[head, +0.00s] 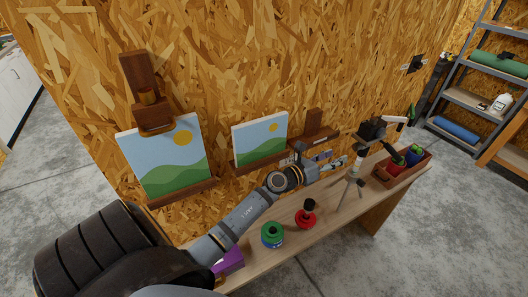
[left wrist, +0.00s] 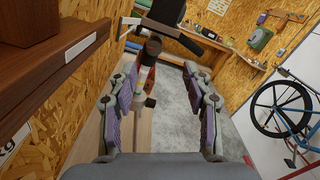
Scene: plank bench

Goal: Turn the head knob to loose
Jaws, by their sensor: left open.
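A small tripod (head: 353,186) with pale legs stands on the bench, with a black device (head: 371,130) on top. The black device also shows at the top of the left wrist view (left wrist: 166,11). Below it there is a dark cylindrical part (left wrist: 153,46), and lower down a small pale and black knob-like part (left wrist: 150,102). I cannot tell which of these is the head knob, or its setting. My left gripper (head: 340,162) is open, left of the tripod. In the left wrist view its two fingers (left wrist: 160,68) stand apart, with the tripod beyond and between them.
The bench (head: 325,218) holds a green-topped round container (head: 272,235), a red item with a black knob (head: 306,214) and a brown box (head: 415,173) with red and green things. Two framed landscape pictures (head: 165,158) stand along the wall. A metal shelf (head: 462,98) is at the far right.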

